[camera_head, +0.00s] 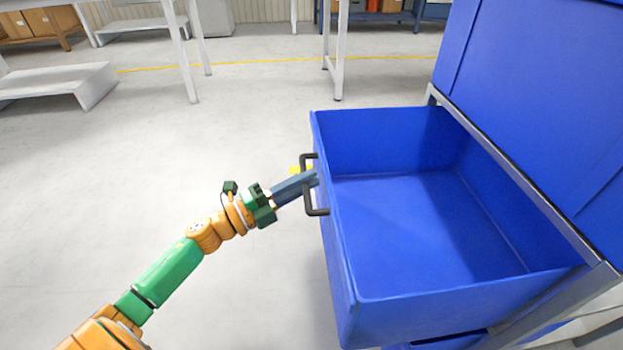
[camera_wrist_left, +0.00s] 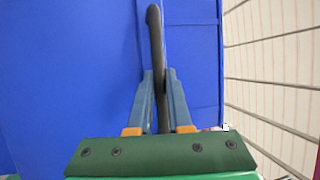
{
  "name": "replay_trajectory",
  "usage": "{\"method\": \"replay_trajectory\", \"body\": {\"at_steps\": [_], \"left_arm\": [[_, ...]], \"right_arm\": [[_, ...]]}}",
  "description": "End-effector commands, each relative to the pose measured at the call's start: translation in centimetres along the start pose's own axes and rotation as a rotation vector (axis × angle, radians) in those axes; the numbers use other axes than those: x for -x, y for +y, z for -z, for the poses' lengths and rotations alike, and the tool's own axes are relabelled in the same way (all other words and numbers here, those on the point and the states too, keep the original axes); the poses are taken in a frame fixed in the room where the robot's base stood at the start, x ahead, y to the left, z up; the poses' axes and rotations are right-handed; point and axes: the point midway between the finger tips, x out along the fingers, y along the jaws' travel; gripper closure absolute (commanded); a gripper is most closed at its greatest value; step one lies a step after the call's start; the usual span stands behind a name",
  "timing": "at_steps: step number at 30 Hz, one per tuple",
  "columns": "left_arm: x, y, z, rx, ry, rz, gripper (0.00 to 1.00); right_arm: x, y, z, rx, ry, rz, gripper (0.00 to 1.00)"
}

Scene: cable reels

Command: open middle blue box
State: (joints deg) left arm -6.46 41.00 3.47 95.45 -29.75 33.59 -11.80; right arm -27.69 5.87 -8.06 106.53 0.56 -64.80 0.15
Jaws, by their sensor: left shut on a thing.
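The middle blue box (camera_head: 420,290) is pulled out of its rack like a drawer, and its inside is empty. Its dark handle (camera_head: 317,211) is on the front face, on the left side in the head view. My left gripper (camera_head: 312,180) is shut on this handle. In the left wrist view the handle (camera_wrist_left: 154,40) runs between the two blue-grey fingers of the gripper (camera_wrist_left: 160,85), with the blue front behind it. My right gripper is not in view.
Another blue box (camera_head: 540,80) stands above the open one in a grey metal frame (camera_head: 520,195). Part of a lower blue box shows beneath. White tables (camera_head: 180,45) stand at the back, and the grey floor (camera_head: 130,160) on the left is clear.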

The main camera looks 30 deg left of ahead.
Motion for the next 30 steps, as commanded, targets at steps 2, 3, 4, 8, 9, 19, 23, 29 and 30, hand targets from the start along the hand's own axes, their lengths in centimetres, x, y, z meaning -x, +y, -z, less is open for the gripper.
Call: {"method": "replay_trajectory", "body": {"at_steps": [2,3,4,8,9,19,23,29,30], "left_arm": [[0.19,-0.02,-0.07,0.001,0.000,-0.001,1.00],[0.26,-0.03,-0.10,0.001,0.000,-0.001,1.00],[0.30,-0.03,-0.11,0.001,0.000,-0.001,1.00],[0.39,-0.03,-0.13,0.000,0.001,-0.001,1.00],[0.39,-0.03,-0.14,0.000,0.001,-0.001,1.00],[0.38,-0.03,-0.14,0.000,0.000,-0.001,0.61],[0.38,-0.05,-0.15,0.000,0.000,-0.001,0.53],[0.54,-0.05,-0.15,0.001,0.000,-0.001,0.53],[0.95,-0.04,-0.16,0.001,-0.001,-0.002,0.53]], "right_arm": [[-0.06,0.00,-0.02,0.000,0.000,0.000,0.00],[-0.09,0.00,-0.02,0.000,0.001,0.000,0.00],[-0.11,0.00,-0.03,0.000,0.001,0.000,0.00],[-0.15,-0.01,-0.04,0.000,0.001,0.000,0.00],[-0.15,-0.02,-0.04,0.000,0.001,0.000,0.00],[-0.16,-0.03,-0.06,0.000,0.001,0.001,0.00],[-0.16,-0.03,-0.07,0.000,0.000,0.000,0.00],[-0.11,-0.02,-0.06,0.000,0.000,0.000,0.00],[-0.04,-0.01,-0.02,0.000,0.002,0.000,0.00]]}}
